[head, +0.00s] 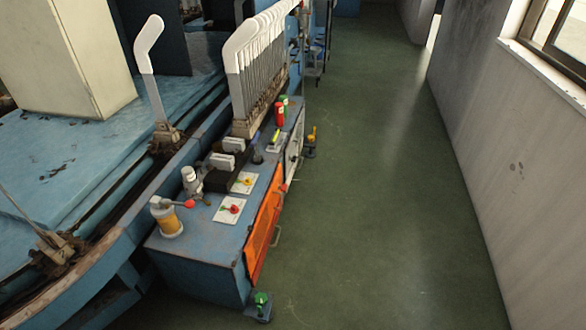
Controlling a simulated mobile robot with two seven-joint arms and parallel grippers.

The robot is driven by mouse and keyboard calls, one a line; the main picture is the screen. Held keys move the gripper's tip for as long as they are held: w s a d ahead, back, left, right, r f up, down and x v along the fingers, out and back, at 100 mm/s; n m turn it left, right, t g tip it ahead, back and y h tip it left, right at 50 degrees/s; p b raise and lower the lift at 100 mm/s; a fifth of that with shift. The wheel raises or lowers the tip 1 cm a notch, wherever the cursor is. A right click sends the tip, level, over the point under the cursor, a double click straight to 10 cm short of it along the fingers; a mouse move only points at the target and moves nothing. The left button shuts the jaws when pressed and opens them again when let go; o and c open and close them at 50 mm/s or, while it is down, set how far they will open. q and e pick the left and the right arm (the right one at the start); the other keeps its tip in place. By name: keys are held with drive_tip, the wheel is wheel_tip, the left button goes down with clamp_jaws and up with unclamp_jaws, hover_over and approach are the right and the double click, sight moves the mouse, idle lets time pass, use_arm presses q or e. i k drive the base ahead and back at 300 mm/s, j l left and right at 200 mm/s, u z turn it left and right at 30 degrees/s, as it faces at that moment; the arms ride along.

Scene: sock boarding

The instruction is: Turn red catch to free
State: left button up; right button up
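A small red catch (231,209) sits on a white plate on the blue cabinet top, near its front end. It is too small to tell which way it is turned. A similar white plate just behind it carries a yellow catch (247,181). A lever with a red ball end (190,204) points toward the red catch from the left. Neither of my grippers is in the head view.
The blue cabinet (198,268) has an orange mesh door (265,226) on its right side. A yellow jar (166,217) stands at its front left corner. White sock boards (243,55) rise behind. A green-topped floor pedal (260,303) stands in front. Open green floor (385,200) lies right.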

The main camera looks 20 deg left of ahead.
sight(283, 187)
drive_tip(key=i+u, duration=0.1)
drive_tip(key=i, duration=0.4)
drive_tip(key=i+l+u, duration=0.15)
drive_tip(key=i, duration=0.3)
drive_tip(key=i+l+u, duration=0.1)
drive_tip(key=i, duration=0.4)
